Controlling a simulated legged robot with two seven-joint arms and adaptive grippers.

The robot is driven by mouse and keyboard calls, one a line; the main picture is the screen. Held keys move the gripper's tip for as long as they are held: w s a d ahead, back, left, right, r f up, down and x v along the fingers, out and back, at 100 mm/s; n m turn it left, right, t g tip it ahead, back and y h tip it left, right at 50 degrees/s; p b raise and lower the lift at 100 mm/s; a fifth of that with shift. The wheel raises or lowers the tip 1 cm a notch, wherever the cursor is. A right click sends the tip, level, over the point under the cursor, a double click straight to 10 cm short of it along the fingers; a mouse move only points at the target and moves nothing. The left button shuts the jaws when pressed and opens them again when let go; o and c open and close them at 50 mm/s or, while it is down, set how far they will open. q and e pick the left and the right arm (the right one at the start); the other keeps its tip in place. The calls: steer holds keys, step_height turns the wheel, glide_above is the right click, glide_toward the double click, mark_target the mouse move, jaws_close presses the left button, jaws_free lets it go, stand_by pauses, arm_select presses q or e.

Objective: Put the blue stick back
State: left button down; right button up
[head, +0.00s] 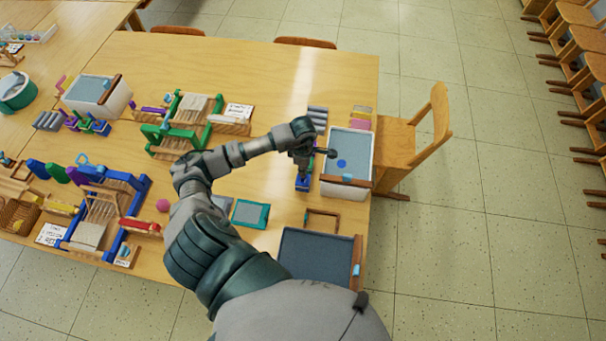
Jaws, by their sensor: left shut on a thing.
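My left arm reaches up across the table, and its left gripper (301,160) points down beside the grey tub at the right edge. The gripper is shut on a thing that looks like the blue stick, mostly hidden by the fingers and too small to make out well. A small blue block-like holder (303,183) shows directly under the gripper; I cannot tell whether they touch. A dark, thin part ending in a round knob juts right from the gripper over the tub. My right gripper is not in view.
The white-walled grey tub (345,188) has a blue disc (341,163) inside. A dark tray (318,252), a wooden frame (321,220) and a teal frame (250,214) lie nearer. Small looms (180,135) crowd the left. A wooden chair (415,135) stands at the right.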

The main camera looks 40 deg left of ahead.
arm_select(q)
steer(key=shift+f, duration=1.9)
steer(key=shift+f, duration=0.1)
steer(key=c, duration=1.2)
jaws_free()
step_height(320, 180, up, 12)
steer(key=shift+r+b, duration=0.15)
steer(key=shift+b, duration=0.15)
